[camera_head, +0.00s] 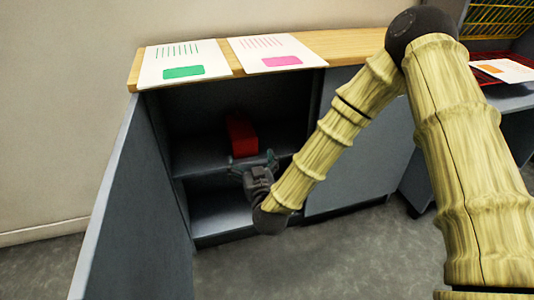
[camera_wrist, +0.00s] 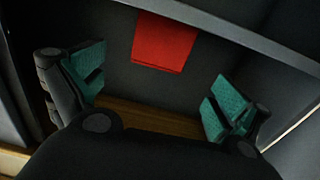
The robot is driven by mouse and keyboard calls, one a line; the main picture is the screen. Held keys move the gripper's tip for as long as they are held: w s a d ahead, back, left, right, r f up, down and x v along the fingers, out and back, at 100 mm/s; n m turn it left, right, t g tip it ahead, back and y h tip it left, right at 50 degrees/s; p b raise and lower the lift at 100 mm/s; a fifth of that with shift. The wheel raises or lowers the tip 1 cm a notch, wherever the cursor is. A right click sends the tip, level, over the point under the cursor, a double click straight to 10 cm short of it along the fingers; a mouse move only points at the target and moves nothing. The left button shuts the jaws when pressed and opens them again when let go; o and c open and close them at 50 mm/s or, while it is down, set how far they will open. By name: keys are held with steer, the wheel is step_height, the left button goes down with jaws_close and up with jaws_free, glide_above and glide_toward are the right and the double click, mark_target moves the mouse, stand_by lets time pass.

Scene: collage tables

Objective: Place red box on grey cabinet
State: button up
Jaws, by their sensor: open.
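The red box (camera_head: 241,134) stands on the upper inner shelf of the grey cabinet (camera_head: 360,150), inside its open left compartment. My gripper (camera_head: 255,165) is in front of that compartment, a little below and in front of the box in the head view. In the wrist view the red box (camera_wrist: 164,42) lies beyond the fingers, near the top middle. The gripper (camera_wrist: 156,88) is open, its two teal finger pads wide apart with nothing between them. The box appears apart from the fingers.
The cabinet's open door (camera_head: 125,200) stands at the left. Two printed sheets (camera_head: 185,52) (camera_head: 300,45) lie on its wooden top (camera_head: 350,45). A red wire rack (camera_head: 490,70) is at the far right. Grey floor (camera_head: 320,255) is clear in front.

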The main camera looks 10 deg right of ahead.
steer(key=s+d+f+g, duration=0.35)
steer(key=s+f, duration=0.45)
steer(key=f, duration=0.4)
steer(key=s+d+f+g, duration=0.3)
steer(key=s+f+g, duration=0.2)
steer(key=s+f, duration=0.5)
steer(key=s+d+f+g+h, duration=0.1)
steer(key=s+d+f+g, duration=0.2)
steer(key=s, duration=0.5)
steer(key=s+d+f+m+g+h, duration=0.1)
steer(key=s+d+f+g, duration=0.2)
steer(key=s, duration=0.6)
steer(key=s+d+f+m+g, duration=0.1)
steer(key=s+d+f+g, duration=0.2)
steer(key=s+d+f, duration=0.3)
steer(key=s+d, duration=0.2)
steer(key=shift+s+h, duration=0.35)
steer(key=shift+h, duration=0.05)
steer(key=shift+d, duration=0.1)
